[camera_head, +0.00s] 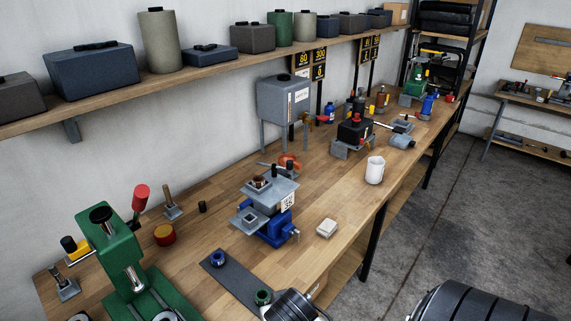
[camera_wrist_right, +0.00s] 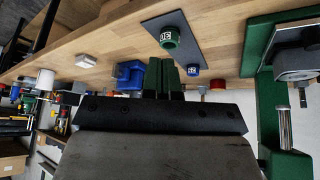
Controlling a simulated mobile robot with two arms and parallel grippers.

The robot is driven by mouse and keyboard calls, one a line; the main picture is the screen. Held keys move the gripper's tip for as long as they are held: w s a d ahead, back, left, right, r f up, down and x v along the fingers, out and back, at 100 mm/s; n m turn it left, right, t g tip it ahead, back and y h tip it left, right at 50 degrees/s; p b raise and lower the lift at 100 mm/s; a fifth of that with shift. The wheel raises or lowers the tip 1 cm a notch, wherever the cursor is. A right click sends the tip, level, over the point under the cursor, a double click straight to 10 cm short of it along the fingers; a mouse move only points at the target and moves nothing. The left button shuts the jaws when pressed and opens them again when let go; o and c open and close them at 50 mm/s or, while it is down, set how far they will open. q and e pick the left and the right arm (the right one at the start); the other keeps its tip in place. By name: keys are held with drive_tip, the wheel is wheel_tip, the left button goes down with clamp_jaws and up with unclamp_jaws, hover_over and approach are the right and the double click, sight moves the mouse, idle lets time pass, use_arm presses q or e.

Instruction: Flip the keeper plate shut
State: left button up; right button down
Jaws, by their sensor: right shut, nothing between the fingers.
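A blue vise-like fixture (camera_head: 275,230) stands mid-bench in the head view. A flat grey plate (camera_head: 285,188) sits level on top of it, with a brown fitting (camera_head: 261,182), a dark knob and a white label. A lower grey block with a square opening (camera_head: 250,218) sticks out in front left. I cannot tell which part is the keeper plate. The blue fixture also shows in the right wrist view (camera_wrist_right: 131,76), partly hidden. My right gripper (camera_wrist_right: 166,72) is shut and empty, near the bench's front, apart from the fixture. My left gripper is not in view.
A green press (camera_head: 118,250) stands front left. A dark mat (camera_head: 236,281) holds a blue ring (camera_head: 217,258) and a green ring (camera_head: 263,297). A white block (camera_head: 326,228) and white cup (camera_head: 374,170) lie right of the fixture. The bench between them is clear.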

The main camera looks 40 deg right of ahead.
drive_tip(key=w+d+r+m+h, duration=0.2)
drive_tip(key=w+d+r+m, duration=0.3)
drive_tip(key=w+m, duration=0.3)
drive_tip(key=w+d+r+m+h, duration=0.3)
drive_tip(key=w+d+r+m, duration=0.2)
drive_tip(key=w+d+m, duration=0.2)
drive_tip(key=w+d+r+m+h, duration=0.2)
drive_tip(key=w+d+r+m, duration=0.3)
drive_tip(key=w+m, duration=0.5)
drive_tip(key=shift+w+d+r+h, duration=0.15)
drive_tip(key=shift+w+d+h, duration=0.2)
drive_tip(key=shift+d, duration=0.7)
